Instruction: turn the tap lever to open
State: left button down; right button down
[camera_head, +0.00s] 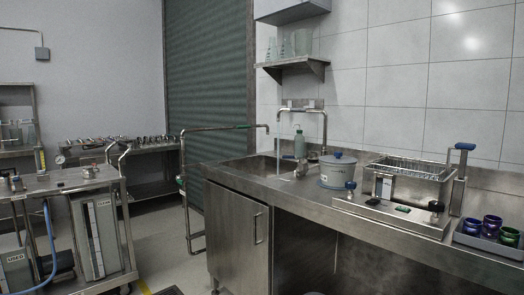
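A metal wall tap (324,121) stands behind the sink, with a thin pipe spout bending down on its left over the basin. No lever can be made out clearly on it at this size. The steel sink basin (262,165) is set into the left part of the counter. A small metal fitting with a blue top (311,157) shows near the tap's base; I cannot tell whether it belongs to the tap. Neither of my grippers is in view.
Farther right are a wire rack (411,169), a blue-handled upright device (464,160) and a tray of cups (487,239). A bent pipe frame (187,198) stands left of the sink. A loaded cart (70,181) is at left.

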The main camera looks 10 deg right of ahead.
aim_at(302, 160)
jog(key=u, duration=0.25)
jog(key=i, duration=1.95)
jog(key=z, duration=0.55)
jog(key=k, duration=0.9)
jog(key=z, duration=0.15)
jog(key=i, duration=0.9)
jog(key=u, duration=0.05)
